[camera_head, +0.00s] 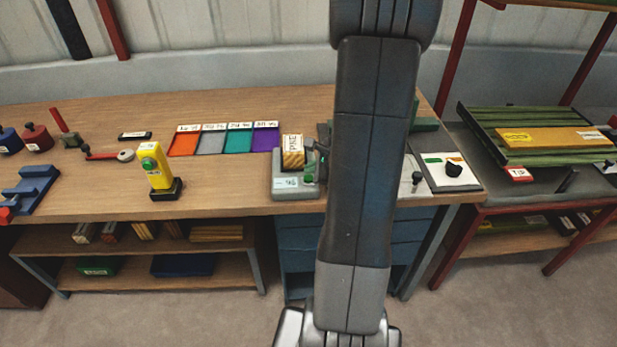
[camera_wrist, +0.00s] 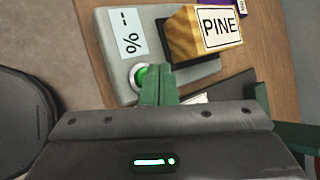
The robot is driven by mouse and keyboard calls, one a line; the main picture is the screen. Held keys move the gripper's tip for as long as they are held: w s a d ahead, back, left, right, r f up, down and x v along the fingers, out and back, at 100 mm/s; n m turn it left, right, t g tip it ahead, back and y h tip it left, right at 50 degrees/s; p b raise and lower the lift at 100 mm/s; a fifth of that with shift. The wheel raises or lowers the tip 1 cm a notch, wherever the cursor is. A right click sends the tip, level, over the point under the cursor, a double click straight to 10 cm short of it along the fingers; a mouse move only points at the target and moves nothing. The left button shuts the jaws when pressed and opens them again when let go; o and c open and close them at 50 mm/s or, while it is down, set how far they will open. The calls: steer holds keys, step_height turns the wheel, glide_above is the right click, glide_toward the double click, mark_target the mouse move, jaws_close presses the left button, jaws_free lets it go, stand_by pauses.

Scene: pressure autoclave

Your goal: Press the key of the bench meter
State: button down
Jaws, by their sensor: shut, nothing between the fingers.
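The bench meter (camera_head: 285,188) is a grey box on the wooden bench, just left of my arm. Its display (camera_wrist: 128,35) shows dashes and a % sign. Its round green key (camera_wrist: 138,76) sits in a pale ring beside the display; the key also shows in the head view (camera_head: 309,179). A wood block labelled PINE (camera_wrist: 205,33) rests on the meter. My gripper (camera_wrist: 159,72) is shut and empty, its green fingertips right beside the key and covering part of it in the wrist view. I cannot tell whether they touch it.
A yellow device (camera_head: 155,168) with a green button stands on the bench to the left. Colored trays (camera_head: 212,143) lie behind. A panel with a black knob (camera_head: 447,172) is to the right. Bare bench lies between the yellow device and the meter.

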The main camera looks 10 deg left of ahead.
stand_by(0.8)
steer(key=shift+f+b, duration=0.45)
steer(key=shift+b, duration=0.1)
steer(key=shift+f+b, duration=0.45)
steer(key=shift+b, duration=0.05)
stand_by(0.5)
stand_by(0.3)
steer(key=shift+r+p, duration=0.75)
steer(key=shift+r, duration=0.15)
steer(key=shift+r, duration=0.1)
steer(key=shift+r+p, duration=2)
steer(key=shift+r, duration=0.4)
